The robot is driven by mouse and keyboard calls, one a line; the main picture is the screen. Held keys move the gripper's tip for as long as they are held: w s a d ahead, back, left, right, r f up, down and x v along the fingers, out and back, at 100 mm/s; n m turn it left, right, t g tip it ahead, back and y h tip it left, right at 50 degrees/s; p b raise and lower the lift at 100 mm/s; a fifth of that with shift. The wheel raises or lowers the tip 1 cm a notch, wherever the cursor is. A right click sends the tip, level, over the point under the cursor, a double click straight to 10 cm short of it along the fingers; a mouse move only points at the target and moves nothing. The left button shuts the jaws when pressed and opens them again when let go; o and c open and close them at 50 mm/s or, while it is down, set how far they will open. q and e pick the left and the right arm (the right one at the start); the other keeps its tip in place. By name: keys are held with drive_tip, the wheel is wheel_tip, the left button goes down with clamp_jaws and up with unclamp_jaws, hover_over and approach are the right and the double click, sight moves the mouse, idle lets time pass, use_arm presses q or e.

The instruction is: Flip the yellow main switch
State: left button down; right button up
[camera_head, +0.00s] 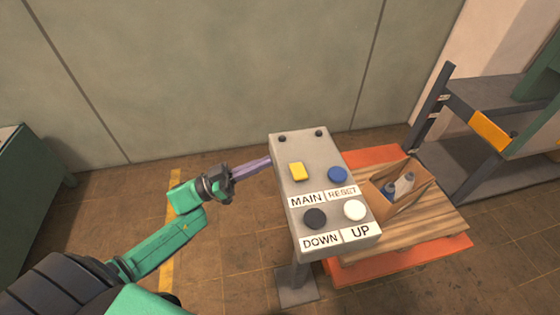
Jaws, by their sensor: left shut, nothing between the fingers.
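The yellow main switch (297,171) is a small yellow block at the upper left of a grey control panel (288,148), just above the label MAIN. My left gripper (268,161) is shut and empty. Its purple fingers point right, toward the panel's left edge, level with the switch in the picture. A gap of panel face shows between the fingertips and the switch. Whether the fingertips touch the panel's edge I cannot tell. My right gripper is not in view.
A blue RESET button (338,174), a black DOWN button (315,218) and a white UP button (355,210) share the panel. Behind it, a cardboard box (412,204) with bottles stands on a wooden pallet (440,222). A grey shelf (490,100) is at right. Floor left of the panel is clear.

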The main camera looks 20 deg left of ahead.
use_arm(q)
drive_tip(key=v, duration=0.3)
drive_tip(key=shift+s+a+f+b, duration=0.1)
drive_tip(key=shift+s+a+b, duration=0.1)
drive_tip(key=shift+b, duration=0.1)
drive_tip(key=a+f+n+y, duration=0.3)
drive_tip(key=a+f+y, duration=0.15)
drive_tip(key=f, duration=0.65)
drive_tip(key=s+a+f+n+y, duration=0.1)
drive_tip(key=a+f+n+y, duration=0.2)
drive_tip(key=f+y, duration=0.5)
drive_tip(key=a+f+n+y, duration=0.3)
drive_tip(key=f, duration=1)
drive_tip(key=s+f+g+y, duration=0.2)
drive_tip(key=s+f+g, duration=0.2)
drive_tip(key=s+f, duration=0.7)
drive_tip(key=s+d+f+g, duration=0.3)
drive_tip(key=s+f, duration=0.2)
drive_tip(key=s, duration=0.4)
drive_tip(key=s+d+f+g, duration=0.3)
drive_tip(key=s+f+g, duration=0.1)
drive_tip(key=s, duration=0.5)
drive_tip(key=shift+s+d+f+m, duration=0.25)
drive_tip(key=shift+d+f+m, duration=0.15)
drive_tip(key=shift+f, duration=0.3)
